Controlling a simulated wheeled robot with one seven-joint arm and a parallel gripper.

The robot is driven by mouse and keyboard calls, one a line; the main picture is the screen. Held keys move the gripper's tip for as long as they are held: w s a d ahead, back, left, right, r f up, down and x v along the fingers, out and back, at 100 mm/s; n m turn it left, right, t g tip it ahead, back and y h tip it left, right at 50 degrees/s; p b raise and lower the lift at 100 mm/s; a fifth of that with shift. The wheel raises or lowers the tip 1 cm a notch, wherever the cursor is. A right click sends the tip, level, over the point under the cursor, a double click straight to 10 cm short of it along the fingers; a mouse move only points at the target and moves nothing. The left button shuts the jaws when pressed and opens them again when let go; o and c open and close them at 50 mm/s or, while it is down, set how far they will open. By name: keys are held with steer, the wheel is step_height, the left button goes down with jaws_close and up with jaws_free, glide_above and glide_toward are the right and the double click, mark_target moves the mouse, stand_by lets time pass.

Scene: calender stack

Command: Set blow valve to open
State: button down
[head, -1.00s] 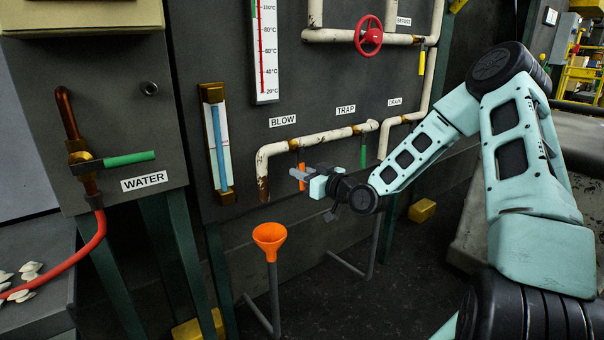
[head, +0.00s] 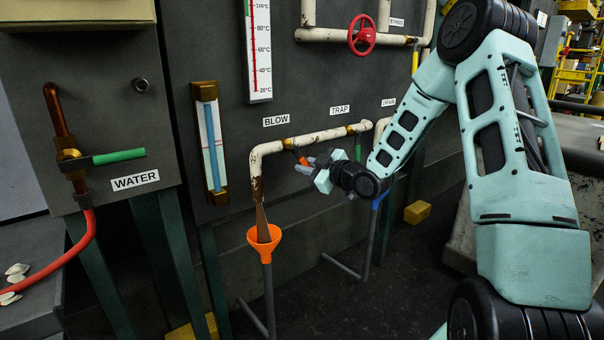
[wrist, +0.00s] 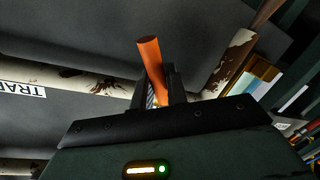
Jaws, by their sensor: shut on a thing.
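The blow valve's orange handle (head: 300,157) sits on the white pipe under the BLOW label (head: 276,120). It is tilted, slanting down to the right from the pipe. My gripper (head: 306,166) is shut on the handle; its orange end (wrist: 150,50) stands out between the fingers in the wrist view. Brownish liquid (head: 262,220) runs from the pipe's down-turned end into the orange funnel (head: 264,240) below. The handle's pivot is partly hidden by my gripper in the wrist view.
The TRAP label (head: 340,110) and its green handle (head: 358,148) are just right of my gripper. A red handwheel (head: 362,34) is above. The water valve's green handle (head: 120,156) is at the left.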

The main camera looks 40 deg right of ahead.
steer(key=n, duration=0.1)
steer(key=d+n+b, duration=0.1)
steer(key=shift+d+r+n+h+b, duration=0.1)
steer(key=shift+r+n+h+b, duration=0.2)
steer(key=shift+r, duration=0.1)
steer(key=n+b, duration=0.1)
steer(key=d+r+n+b, duration=0.1)
steer(key=n, duration=0.1)
steer(key=shift+r+g+h+b, duration=0.25)
steer(key=shift+g+h+b, duration=0.05)
steer(key=shift+b, duration=0.1)
steer(key=shift+d+r+n+h+b, duration=0.15)
steer(key=shift+r+n+h+b, duration=0.2)
steer(key=shift+r+n+b, duration=0.5)
steer(key=shift+d+r+n+h+b, duration=0.1)
steer(key=shift+r+n+h+b, duration=0.3)
steer(key=shift+n+b, duration=0.7)
steer(key=shift+r, duration=0.15)
steer(key=c, duration=1.5)
jaws_free()
steer(key=shift+o, duration=0.2)
steer(key=s+r+p, duration=0.3)
steer(key=s, duration=1.4)
steer(key=shift+d+r, duration=0.2)
steer(key=shift+d, duration=0.1)
